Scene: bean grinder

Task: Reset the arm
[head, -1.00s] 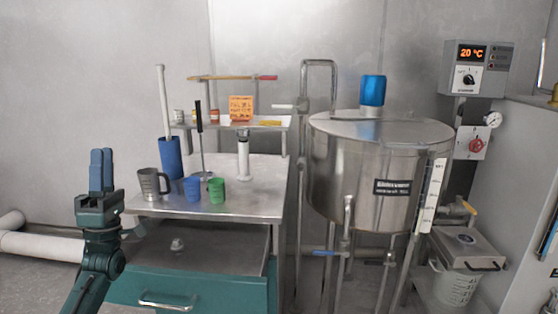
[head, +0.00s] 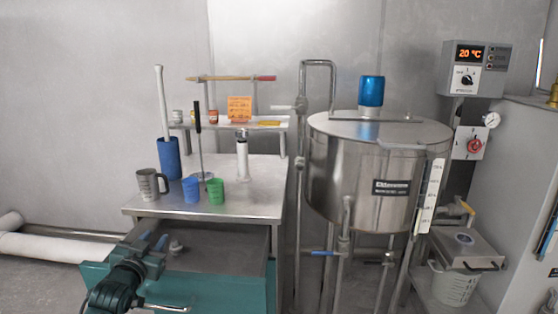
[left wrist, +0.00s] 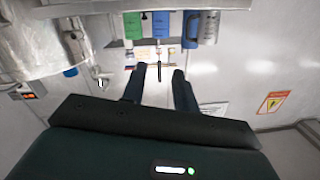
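My left gripper (head: 151,241) is at the lower left of the head view, over the open drawer (head: 205,250) of the teal cabinet and in front of the steel table (head: 250,195). In the left wrist view my left gripper (left wrist: 156,72) shows two dark fingers spread apart with nothing between them, so it is open and empty. My right gripper is in neither view.
A metal mug (head: 148,184), blue cup (head: 191,190), green cup (head: 216,191) and blue holder (head: 168,160) stand on the table beyond the gripper. A steel tank (head: 365,175) stands to the right. Floor at left holds white pipes (head: 45,245).

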